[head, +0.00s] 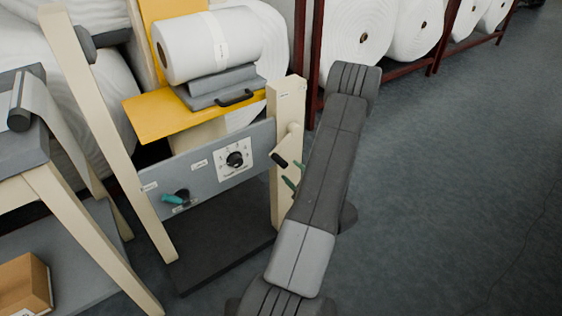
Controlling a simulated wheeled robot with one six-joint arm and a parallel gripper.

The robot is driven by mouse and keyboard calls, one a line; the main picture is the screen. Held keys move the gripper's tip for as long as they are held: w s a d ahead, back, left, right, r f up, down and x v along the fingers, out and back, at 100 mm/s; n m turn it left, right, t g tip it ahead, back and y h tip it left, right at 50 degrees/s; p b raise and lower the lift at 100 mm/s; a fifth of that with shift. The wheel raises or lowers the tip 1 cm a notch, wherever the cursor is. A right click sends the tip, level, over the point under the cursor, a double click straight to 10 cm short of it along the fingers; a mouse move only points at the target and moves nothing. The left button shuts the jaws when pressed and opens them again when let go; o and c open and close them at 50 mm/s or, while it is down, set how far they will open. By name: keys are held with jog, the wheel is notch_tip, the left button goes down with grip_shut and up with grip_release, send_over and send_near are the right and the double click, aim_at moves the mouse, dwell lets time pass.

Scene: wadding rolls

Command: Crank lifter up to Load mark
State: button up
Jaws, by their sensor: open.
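The lifter has a yellow platform (150,118) between two cream posts, carrying a grey block and a white roll (195,48). A crank (291,138) sits on the right post (286,100), with its dark grip (279,160) low and to the left. My gripper (293,175) is mostly hidden behind my arm; only its green fingertips show. They are apart and open, just right of and below the crank grip, and look empty. I cannot tell whether they touch it. No Load mark can be read at this size.
The lifter's grey panel (212,168) carries a black dial (235,159), a teal knob (182,197) and small labels. A grey-topped table (52,160) stands left, a cardboard box (24,285) below it. White rolls on red racks (382,82) line the back. The floor at right is clear.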

aim_at(285, 166)
jog(key=x, duration=0.7)
jog(key=shift+a, duration=0.1)
grip_shut()
